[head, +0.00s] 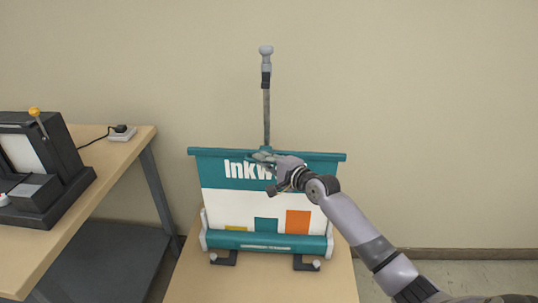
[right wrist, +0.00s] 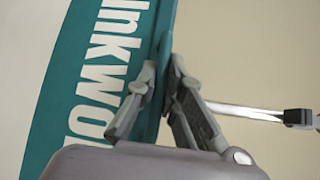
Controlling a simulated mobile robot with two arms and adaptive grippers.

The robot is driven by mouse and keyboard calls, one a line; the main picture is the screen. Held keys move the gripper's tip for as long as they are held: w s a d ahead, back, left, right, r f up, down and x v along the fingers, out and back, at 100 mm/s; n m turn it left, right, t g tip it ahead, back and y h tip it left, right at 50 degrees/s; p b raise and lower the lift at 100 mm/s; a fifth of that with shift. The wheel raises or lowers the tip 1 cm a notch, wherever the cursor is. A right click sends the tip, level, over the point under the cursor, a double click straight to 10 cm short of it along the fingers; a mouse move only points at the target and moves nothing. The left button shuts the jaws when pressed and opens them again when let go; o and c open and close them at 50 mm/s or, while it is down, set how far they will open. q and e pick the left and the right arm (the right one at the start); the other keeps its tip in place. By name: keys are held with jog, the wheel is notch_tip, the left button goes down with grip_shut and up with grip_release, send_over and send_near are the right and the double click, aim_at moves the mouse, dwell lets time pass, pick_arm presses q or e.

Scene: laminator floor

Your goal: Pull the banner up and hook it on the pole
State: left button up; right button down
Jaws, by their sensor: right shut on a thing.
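The banner (head: 222,202) is partly drawn up out of its teal base (head: 268,242), with a teal top band, white lettering and coloured bars. Its top rail (head: 320,156) is roughly level and lies well below the tip of the pole (head: 266,100). The pole stands upright behind the banner and ends in a grey knob (head: 266,51). My right gripper (head: 262,157) is shut on the top rail near its middle, covering part of the lettering. In the right wrist view both fingers (right wrist: 158,95) clamp the teal rail, and the pole (right wrist: 245,112) passes beside them. My left gripper is not in view.
The base stands on dark feet (head: 306,263) on a wooden table (head: 192,285). At left, another table (head: 140,145) holds a dark machine with a yellow-knobbed lever (head: 34,112) and a corded box (head: 122,133). The wall behind is bare, with free room above the banner.

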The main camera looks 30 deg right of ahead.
notch_tip(320, 180, up, 22)
jog(key=p, duration=1.9)
jog(key=shift+d, duration=0.1)
jog(key=c, duration=1.7)
grip_release()
jog(key=shift+w+f, duration=0.1)
jog(key=shift+f, duration=0.05)
jog(key=v, duration=1.2)
jog(key=shift+f, duration=0.15)
